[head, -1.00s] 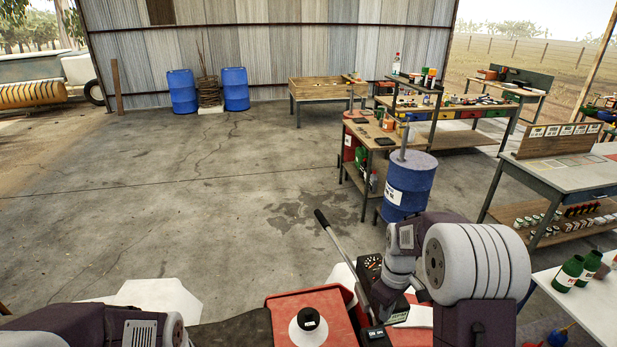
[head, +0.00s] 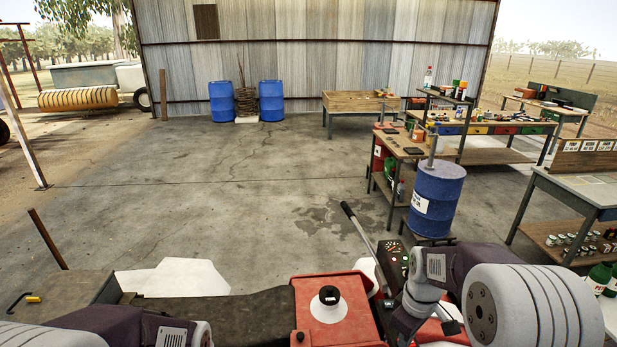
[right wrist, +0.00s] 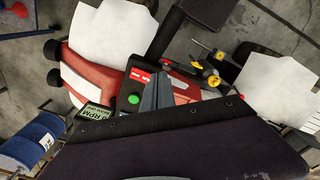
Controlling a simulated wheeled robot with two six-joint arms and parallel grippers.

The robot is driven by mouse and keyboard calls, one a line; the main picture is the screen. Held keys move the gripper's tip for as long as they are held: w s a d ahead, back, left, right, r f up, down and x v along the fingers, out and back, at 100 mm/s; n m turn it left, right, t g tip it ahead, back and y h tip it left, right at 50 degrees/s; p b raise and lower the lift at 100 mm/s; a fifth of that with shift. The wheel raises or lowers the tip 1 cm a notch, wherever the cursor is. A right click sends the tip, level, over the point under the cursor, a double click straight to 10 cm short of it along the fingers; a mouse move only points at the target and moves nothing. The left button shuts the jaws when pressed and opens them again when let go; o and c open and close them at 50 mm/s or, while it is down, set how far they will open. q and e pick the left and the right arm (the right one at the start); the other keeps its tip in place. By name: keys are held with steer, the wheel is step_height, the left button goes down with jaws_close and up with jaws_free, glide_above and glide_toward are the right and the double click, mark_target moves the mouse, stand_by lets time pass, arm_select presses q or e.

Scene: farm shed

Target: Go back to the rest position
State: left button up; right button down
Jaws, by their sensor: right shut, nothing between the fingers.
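My right arm comes in at the right of the head view, bent over a red machine (head: 312,318); its gripper is hidden there. In the right wrist view the right gripper (right wrist: 157,78) has its grey fingers together, with nothing held. They appear in front of a red and black panel with a green button (right wrist: 134,99) and a small RPM display (right wrist: 95,113); I cannot tell whether they touch it. My left arm lies along the bottom left of the head view, and its gripper is out of the picture.
A lever (head: 357,232) rises beside the red machine's gauge panel. A blue drum (head: 437,205) stands ahead on the right, near a workbench (head: 590,190). A yellow-handled hook (head: 32,299) lies on a brown surface at lower left. Open concrete floor lies ahead.

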steer(key=s+a+f+m+b, duration=0.4)
steer(key=s+f+m+b, duration=0.3)
steer(key=s+f, duration=0.4)
steer(key=shift+s+a+m+t, duration=0.3)
steer(key=shift+s+m+t, duration=0.1)
steer(key=shift+s+m, duration=0.25)
steer(key=shift+f, duration=0.1)
stand_by(0.7)
